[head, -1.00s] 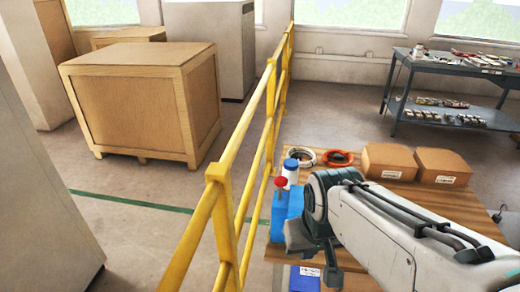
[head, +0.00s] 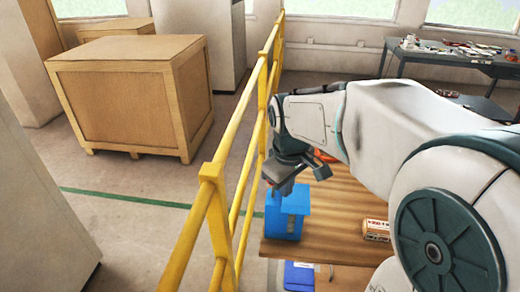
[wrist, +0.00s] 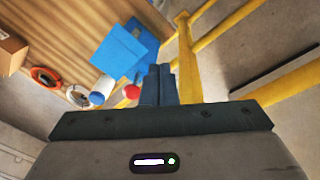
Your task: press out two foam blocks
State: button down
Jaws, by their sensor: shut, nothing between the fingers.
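A blue boxy device (head: 284,215) stands on the near left corner of the wooden table. It also shows in the wrist view (wrist: 122,52), with a red knob (wrist: 131,92) by its edge. My gripper (head: 272,180) hangs just above the device in the head view, angled downward. In the wrist view its two fingers (wrist: 158,82) are together and empty, beside the device. In the head view the gripper and arm hide the knob. I cannot make out any foam block.
A yellow railing (head: 212,172) runs close along the table's left side. Orange (wrist: 45,77) and white (wrist: 78,95) rings and a carton (wrist: 10,52) lie on the wooden table (head: 335,215). A small labelled pack (head: 376,229) lies at its right. A blue bin (head: 299,275) is below.

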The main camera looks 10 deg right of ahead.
jog(key=w+n+g+p, duration=0.1)
jog(key=w+n+p, duration=0.2)
jog(key=w+n, duration=0.5)
jog(key=w+f, duration=0.1)
jog(key=w, duration=0.6)
jog(key=shift+w+n+g+h, duration=0.3)
jog(key=shift+w+n+g, duration=0.1)
jog(key=f+b, duration=0.1)
jog(key=f, duration=0.1)
jog(key=f+b, duration=0.4)
jog(key=shift+s+d+f, duration=0.1)
jog(key=shift+d+f, duration=0.2)
jog(key=shift+f, duration=0.1)
jog(key=shift+f+b, duration=0.1)
jog(key=shift+b, duration=0.2)
